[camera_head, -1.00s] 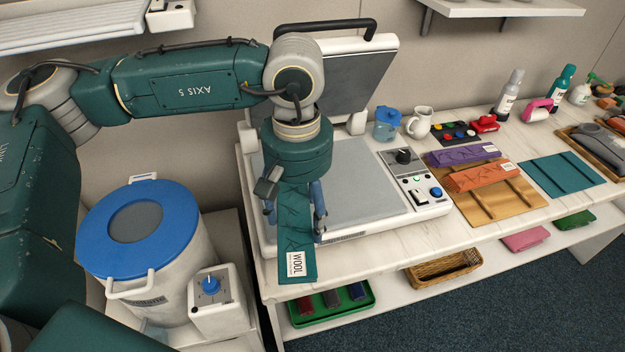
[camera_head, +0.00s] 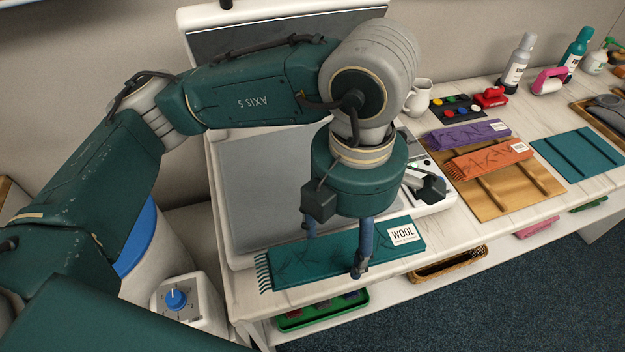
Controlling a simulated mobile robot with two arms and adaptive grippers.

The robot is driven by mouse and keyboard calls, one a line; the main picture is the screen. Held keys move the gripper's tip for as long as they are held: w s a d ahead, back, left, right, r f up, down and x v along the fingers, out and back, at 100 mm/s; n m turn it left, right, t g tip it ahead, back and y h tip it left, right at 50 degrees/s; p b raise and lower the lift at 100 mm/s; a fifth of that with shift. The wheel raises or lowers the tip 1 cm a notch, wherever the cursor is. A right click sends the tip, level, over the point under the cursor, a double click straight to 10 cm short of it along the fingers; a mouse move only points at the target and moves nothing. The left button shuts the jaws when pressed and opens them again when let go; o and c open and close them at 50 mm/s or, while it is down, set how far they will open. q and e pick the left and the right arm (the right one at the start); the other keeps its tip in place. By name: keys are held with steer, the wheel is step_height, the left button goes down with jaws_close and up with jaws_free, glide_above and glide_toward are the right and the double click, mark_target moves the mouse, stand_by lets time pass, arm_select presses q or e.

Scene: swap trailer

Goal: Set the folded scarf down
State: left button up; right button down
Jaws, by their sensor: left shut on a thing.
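The folded scarf (camera_head: 290,262) is teal, with a fringe at its left end and a white WOOL label at its right end. It lies lengthwise, left to right, over the front of the grey press and the counter's front edge. My left gripper (camera_head: 338,262) is shut on the scarf near its middle, with one finger in front and one behind. I cannot tell whether the scarf touches the surface below. An orange folded scarf (camera_head: 492,160) and a purple one (camera_head: 466,134) lie on a wooden board (camera_head: 500,200). My right gripper is not in view.
The open press (camera_head: 260,175) has its lid raised behind my arm. A teal slatted board (camera_head: 580,152) lies bare at the right. A paint palette, red stamp and bottles stand behind. A basket (camera_head: 450,264) and green tray (camera_head: 320,312) are on the shelf below.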

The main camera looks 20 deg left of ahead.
arm_select(q)
steer(key=shift+w, duration=0.15)
steer(key=w+a+p, duration=0.2)
steer(key=w+a, duration=0.1)
steer(key=w, duration=0.2)
steer(key=w+a+f+p, duration=0.1)
steer(key=w+a+p, duration=0.1)
steer(key=w+a, duration=0.2)
steer(key=w+a+f+p, duration=0.1)
steer(key=w+a+p, duration=0.2)
steer(key=w, duration=0.3)
steer(key=shift+w+a+f, duration=0.15)
steer(key=shift+w+a, duration=0.25)
steer(key=shift+a, duration=0.1)
step_height(320, 180, down, 4)
steer(key=shift+s+r+p, duration=0.1)
steer(key=shift+r+p, duration=0.05)
steer(key=shift+p, duration=0.75)
steer(key=shift+w+f+p, duration=0.2)
steer(key=shift+p, duration=0.15)
steer(key=shift+a+f, duration=0.1)
steer(key=shift+f, duration=0.15)
steer(key=shift+f, duration=0.1)
